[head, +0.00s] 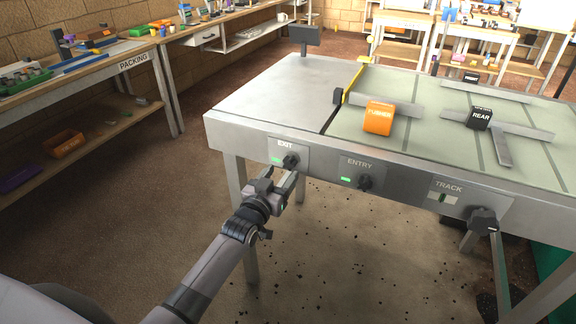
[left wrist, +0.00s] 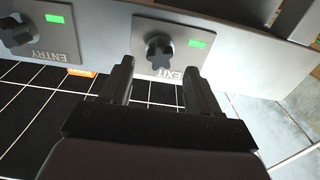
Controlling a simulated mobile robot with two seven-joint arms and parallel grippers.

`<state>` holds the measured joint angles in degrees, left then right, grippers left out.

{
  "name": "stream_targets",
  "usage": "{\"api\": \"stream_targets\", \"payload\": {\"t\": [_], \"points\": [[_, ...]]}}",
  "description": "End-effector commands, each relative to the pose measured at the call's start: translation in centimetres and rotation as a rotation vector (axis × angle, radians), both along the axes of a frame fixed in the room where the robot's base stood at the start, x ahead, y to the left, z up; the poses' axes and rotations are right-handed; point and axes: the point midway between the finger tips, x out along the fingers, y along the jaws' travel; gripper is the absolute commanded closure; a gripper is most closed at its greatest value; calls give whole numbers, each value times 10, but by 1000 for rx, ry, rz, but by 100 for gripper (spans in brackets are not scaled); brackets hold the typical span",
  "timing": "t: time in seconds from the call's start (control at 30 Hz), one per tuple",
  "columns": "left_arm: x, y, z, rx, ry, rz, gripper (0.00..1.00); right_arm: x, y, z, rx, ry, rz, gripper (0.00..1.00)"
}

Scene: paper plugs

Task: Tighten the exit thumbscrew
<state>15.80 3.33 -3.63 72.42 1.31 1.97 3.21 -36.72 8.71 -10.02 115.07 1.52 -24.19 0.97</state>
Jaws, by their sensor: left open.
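The exit thumbscrew (head: 290,161) is a dark lobed knob on a grey plate marked EXIT on the front of the metal table. A green light (head: 276,160) shows beside it. In the left wrist view the exit thumbscrew (left wrist: 160,52) lies just beyond the fingertips, between their lines. My left gripper (head: 285,183) is open in front of the knob, and its fingers (left wrist: 158,72) appear apart from it with nothing between them. My right gripper is not in view.
The entry thumbscrew (head: 365,182) and the track knob (head: 483,218) are on the same table front, to the right. An orange pusher block (head: 379,118) and a black rear block (head: 479,119) are on the table top. A packing bench (head: 130,62) stands at left. The floor before the table is open.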

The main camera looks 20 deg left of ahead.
Motion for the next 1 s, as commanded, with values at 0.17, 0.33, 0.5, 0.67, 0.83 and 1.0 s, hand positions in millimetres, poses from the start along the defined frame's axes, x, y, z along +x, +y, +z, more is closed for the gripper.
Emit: {"api": "stream_targets", "payload": {"t": [0.17,0.33,0.5,0.67,0.83,1.0], "points": [[2,0,0,3,-2,0,38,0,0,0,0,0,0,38],[10,0,-2,4,-1,0,38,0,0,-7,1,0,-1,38],[18,-1,-1,4,-2,0,38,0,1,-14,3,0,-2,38],[26,-1,-2,4,-1,-1,38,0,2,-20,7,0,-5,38],[35,-2,-1,4,-1,-1,38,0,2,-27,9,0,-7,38],[40,-2,0,4,-1,-1,38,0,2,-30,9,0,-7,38]]}}
